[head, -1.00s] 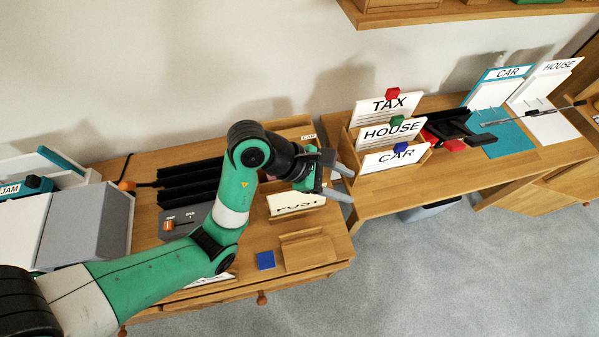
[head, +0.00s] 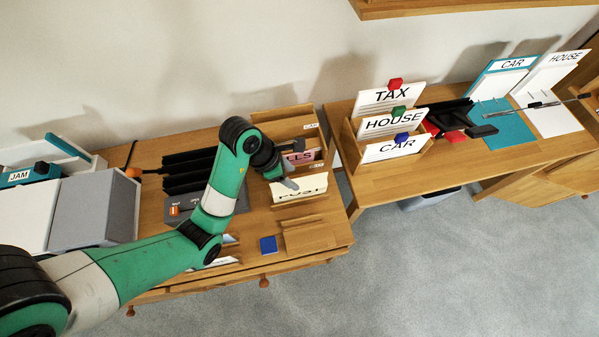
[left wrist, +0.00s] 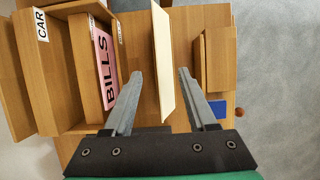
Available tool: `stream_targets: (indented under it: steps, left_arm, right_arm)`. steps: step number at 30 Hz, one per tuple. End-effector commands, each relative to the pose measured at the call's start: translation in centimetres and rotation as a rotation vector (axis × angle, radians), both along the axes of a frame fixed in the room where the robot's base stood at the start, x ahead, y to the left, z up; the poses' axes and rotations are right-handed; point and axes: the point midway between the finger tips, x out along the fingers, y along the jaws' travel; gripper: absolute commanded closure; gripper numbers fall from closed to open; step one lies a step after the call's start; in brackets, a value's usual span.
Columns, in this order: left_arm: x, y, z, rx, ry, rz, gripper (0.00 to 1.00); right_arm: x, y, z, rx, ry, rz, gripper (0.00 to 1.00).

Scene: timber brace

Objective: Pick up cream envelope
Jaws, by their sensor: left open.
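The cream envelope (head: 303,188) stands upright in the wooden organizer on the left desk, with dark lettering on its front that I cannot read surely. In the left wrist view the cream envelope (left wrist: 163,50) shows nearly edge-on as a pale panel. My left gripper (head: 291,170) is over the envelope, pointing down. In the left wrist view the left gripper (left wrist: 160,74) is open, with one finger on each side of the envelope and a visible gap to both. My right gripper is not in view.
A pink BILLS card (left wrist: 105,65) stands in the slot behind, close to one finger. A wooden holder (head: 305,236) and a blue block (head: 268,245) lie in front. A rack with TAX, HOUSE and CAR cards (head: 390,125) stands on the right desk.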

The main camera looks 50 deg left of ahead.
Motion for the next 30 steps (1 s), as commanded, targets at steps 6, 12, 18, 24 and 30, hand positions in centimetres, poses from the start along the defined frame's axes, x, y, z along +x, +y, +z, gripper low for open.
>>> stream_targets:
  steps: [6, 12, 18, 24, 30]
  left_arm:
    - [0.2, -0.2, -0.6, 0.0, -0.001, 0.0, 0.42]
    - [1.1, -1.2, -3.6, 0.001, 0.0, -0.002, 0.42]
    - [1.9, -1.6, -4.8, 0.0, -0.001, 0.0, 0.42]
    - [1.9, -1.6, -4.7, 0.0, -0.001, 0.0, 0.42]
    - [1.9, -1.6, -5.0, 0.0, -0.001, 0.0, 0.42]
  right_arm:
    - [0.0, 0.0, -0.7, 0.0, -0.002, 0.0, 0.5]
    - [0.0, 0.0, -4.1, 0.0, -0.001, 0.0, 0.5]
    - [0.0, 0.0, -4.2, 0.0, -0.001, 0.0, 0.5]
    - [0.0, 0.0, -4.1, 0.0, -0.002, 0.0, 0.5]
    - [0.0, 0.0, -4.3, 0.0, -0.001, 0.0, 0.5]
